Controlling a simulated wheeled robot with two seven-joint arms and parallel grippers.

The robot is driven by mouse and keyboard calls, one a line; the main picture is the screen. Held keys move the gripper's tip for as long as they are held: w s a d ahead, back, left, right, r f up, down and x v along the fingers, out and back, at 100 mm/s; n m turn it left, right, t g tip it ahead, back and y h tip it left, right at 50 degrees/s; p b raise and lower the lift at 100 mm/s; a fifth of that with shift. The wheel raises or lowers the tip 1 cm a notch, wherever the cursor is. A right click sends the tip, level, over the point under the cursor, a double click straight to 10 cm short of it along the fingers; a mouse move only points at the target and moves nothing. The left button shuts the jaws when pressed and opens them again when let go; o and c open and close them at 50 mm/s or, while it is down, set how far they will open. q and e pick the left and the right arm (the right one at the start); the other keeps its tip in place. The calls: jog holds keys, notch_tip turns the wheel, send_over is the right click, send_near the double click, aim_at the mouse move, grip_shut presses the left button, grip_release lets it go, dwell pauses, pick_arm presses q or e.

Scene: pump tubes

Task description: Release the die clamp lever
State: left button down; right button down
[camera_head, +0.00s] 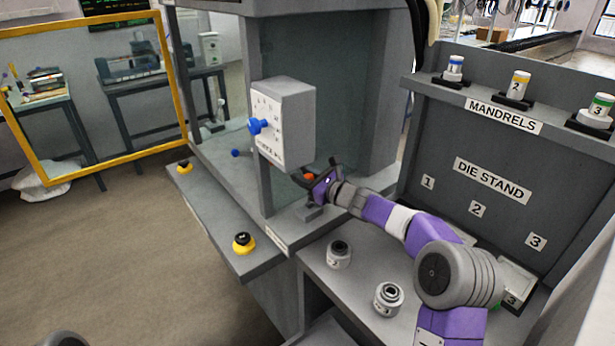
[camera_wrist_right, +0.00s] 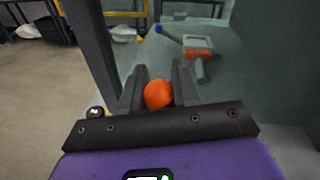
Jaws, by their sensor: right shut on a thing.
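The die clamp lever shows only as an orange ball knob (camera_head: 309,177) inside the machine's open bay, below the grey dial box. The knob also shows in the right wrist view (camera_wrist_right: 158,94), between the two dark fingers. My right gripper (camera_head: 315,179) reaches into the bay from the right and is shut on the knob. In the right wrist view the fingers (camera_wrist_right: 158,88) stand on either side of it. The lever's shaft is hidden, and I cannot tell its angle. My left gripper is not in view.
The dial box (camera_head: 284,124) with a blue knob hangs close above my right gripper. A grey post (camera_head: 257,120) stands at the bay's left edge. Two ring-shaped dies (camera_head: 388,298) sit on the front shelf under my right arm. A yellow-and-black button (camera_head: 243,243) is on the ledge.

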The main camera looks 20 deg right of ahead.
dwell(0.5)
jog(key=c, duration=0.8)
grip_release()
jog(key=shift+s, duration=0.15)
jog(key=v, duration=0.7)
jog(key=shift+s, duration=0.15)
